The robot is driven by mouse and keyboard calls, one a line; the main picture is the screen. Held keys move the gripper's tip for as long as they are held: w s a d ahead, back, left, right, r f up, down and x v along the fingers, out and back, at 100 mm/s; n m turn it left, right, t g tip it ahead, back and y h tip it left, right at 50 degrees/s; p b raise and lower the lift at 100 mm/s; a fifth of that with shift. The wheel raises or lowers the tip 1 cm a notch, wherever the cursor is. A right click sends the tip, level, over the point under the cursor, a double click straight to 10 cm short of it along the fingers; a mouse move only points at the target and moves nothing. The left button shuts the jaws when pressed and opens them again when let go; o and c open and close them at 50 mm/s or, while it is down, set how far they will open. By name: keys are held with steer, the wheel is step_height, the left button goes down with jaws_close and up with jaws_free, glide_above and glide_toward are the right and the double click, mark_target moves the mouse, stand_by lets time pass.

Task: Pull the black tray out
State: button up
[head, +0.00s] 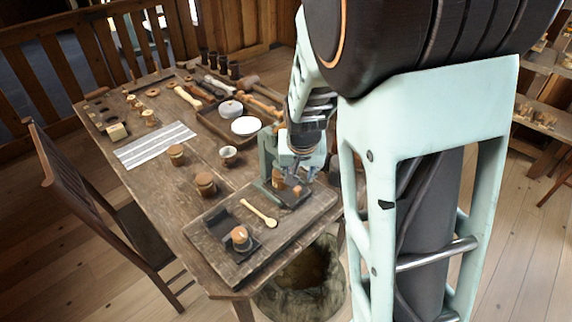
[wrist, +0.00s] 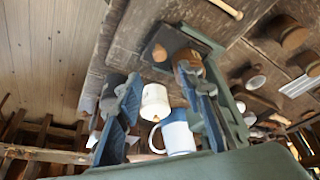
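A small black tray (head: 288,199) lies at the right part of a wooden board, partly hidden by my gripper (head: 290,172). Brown turned pieces (head: 297,190) show on or just above it. In the wrist view a dark tray (wrist: 160,36) shows beyond the fingertips, with a wooden knob on it. My gripper (wrist: 152,78) is open there, its blue-padded fingers well apart. A brown turned piece (wrist: 187,58) shows close by the right finger; I cannot tell whether they touch. A second dark tray (head: 226,240) with a lidded spool (head: 240,237) lies at the board's left.
The wooden board (head: 262,233) lies at the table's near end, with a wooden spoon (head: 258,213) on it. A white cup (head: 228,154) and jars (head: 205,183) stand behind. A chair (head: 75,185) stands left.

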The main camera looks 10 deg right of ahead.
mark_target(297, 188)
steer(key=b+x, duration=0.2)
steer(key=x, duration=0.8)
steer(key=shift+d+r, duration=0.1)
steer(key=shift+c, duration=0.5)
jaws_close()
